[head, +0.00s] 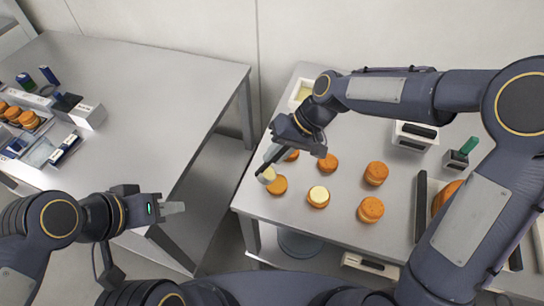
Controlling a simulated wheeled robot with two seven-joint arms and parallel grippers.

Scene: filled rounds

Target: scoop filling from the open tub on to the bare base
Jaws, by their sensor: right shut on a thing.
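My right gripper (275,152) is shut on a dark, thin-handled scoop (262,170) over the front left of the right table. Pale filling (267,175) shows at its low end, just above or at the edge of a bare orange base (278,186); I cannot tell if they touch. The open white tub (300,94) with pale filling stands at the back left, partly hidden by my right arm. Another base (318,196) has pale filling on top. A single round (328,163) looks bare. My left gripper (173,208) is empty beside the left table; its jaw gap is unclear.
Stacked orange rounds (376,172) and (370,210) stand mid-table. A dark bar (420,205), a white box (413,136) and a green-handled item (462,152) are to the right. The left table (140,90) holds a tray of rounds and boxes at its left; its middle is clear.

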